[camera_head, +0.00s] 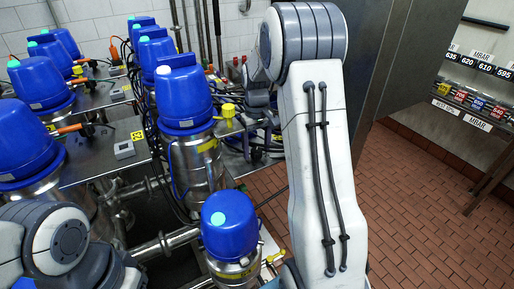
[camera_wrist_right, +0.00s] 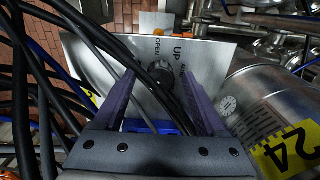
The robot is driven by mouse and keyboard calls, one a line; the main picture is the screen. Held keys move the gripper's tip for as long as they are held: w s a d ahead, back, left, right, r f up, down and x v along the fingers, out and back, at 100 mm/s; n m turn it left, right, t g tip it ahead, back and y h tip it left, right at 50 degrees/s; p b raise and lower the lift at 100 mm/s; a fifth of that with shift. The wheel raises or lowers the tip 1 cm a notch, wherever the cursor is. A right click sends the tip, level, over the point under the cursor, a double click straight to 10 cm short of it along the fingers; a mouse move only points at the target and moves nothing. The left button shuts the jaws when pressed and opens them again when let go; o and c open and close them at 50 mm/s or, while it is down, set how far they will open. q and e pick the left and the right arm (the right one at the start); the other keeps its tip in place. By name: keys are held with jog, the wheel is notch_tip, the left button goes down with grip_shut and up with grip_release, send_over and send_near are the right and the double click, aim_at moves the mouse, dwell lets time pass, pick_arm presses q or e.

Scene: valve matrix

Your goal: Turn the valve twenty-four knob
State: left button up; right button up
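In the right wrist view, a dark round knob (camera_wrist_right: 160,71) sits on a metal plate (camera_wrist_right: 208,55) printed "OPEN" and "UP". A yellow "24" label (camera_wrist_right: 286,150) is on the steel cylinder (camera_wrist_right: 245,95) to the right of it. My right gripper (camera_wrist_right: 160,80) is open, with one finger on each side of the knob. I cannot tell if the fingers touch it. Black cables cross in front of part of the plate. In the head view, my right arm hides most of the right gripper and the knob. My left arm shows at the lower left; its gripper is out of view.
Several blue-capped valves stand left of my right arm, including one low at the front (camera_head: 229,225) and one behind it (camera_head: 183,98). A yellow "23" label (camera_head: 137,135) lies on a metal panel. Brick-tiled floor (camera_head: 430,200) on the right is clear.

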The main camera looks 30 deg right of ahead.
aim_at(257, 151)
notch_tip(257, 151, up, 10)
jog(key=b, duration=0.2)
jog(key=shift+r, duration=0.25)
dwell(0.6)
